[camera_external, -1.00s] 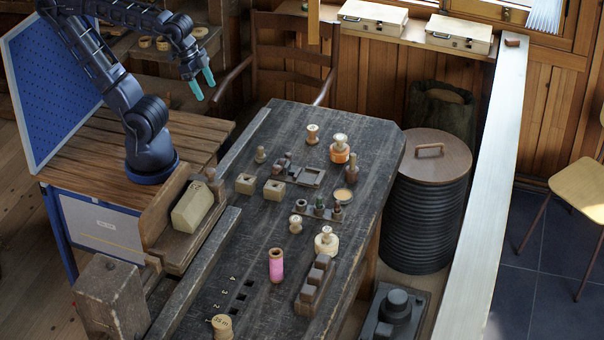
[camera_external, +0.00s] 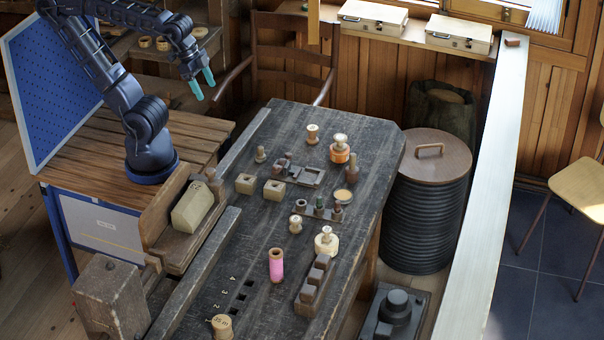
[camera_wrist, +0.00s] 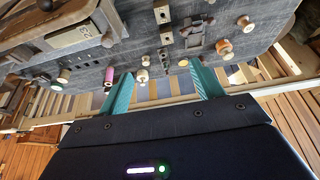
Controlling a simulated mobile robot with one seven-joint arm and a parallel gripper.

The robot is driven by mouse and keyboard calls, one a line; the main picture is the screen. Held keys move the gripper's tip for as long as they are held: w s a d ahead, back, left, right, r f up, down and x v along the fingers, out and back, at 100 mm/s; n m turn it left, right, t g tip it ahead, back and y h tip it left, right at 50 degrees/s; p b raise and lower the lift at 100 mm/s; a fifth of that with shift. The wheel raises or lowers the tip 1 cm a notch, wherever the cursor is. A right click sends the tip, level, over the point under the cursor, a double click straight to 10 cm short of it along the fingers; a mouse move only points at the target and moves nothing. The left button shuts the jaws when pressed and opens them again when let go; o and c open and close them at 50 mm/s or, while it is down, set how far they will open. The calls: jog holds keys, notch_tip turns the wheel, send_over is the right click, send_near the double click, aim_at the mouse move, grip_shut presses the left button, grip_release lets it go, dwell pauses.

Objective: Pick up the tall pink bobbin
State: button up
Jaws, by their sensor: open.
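The tall pink bobbin (camera_external: 276,265) stands upright on the dark workbench (camera_external: 250,222), toward its near end. It is a pink cylinder with a tan, hollow-looking top rim. In the wrist view the pink bobbin (camera_wrist: 109,77) shows small, beyond the left finger. My gripper (camera_external: 202,84) has teal fingers and hangs in the air at the upper left, well away from the bobbin and beyond the bench's far left side. In the wrist view my gripper (camera_wrist: 163,92) has its two fingers wide apart with nothing between them.
A dark block with compartments (camera_external: 314,287) stands close right of the bobbin. A cream spool (camera_external: 326,241) and a small pale spool (camera_external: 296,224) are behind it. Square holes (camera_external: 242,290) lie to its left. A round labelled piece (camera_external: 221,326) is nearer. Wooden rails edge the bench's left.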

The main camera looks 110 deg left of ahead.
jog(key=shift+c, duration=0.6)
jog(key=shift+w, duration=0.1)
jog(key=w+d+f+m+y, duration=0.2)
jog(key=w+d, duration=0.2)
jog(key=w, duration=0.8)
jog(key=m+g+h, duration=0.2)
jog(key=m+h, duration=0.3)
jog(key=m, duration=0.2)
send_near(278, 265)
jog(key=shift+t, duration=0.3)
jog(key=shift+s+a+f+x, duration=0.1)
jog(key=shift+s+a+x, duration=0.1)
jog(key=shift+x, duration=1.25)
jog(key=shift+s+a+f+x, duration=0.1)
jog(key=shift+s+x, duration=0.05)
jog(key=shift+x, duration=1.3)
jog(key=shift+s+a+f+x, duration=0.1)
jog(key=shift+s+a+x, duration=0.1)
jog(key=shift+x, duration=1.3)
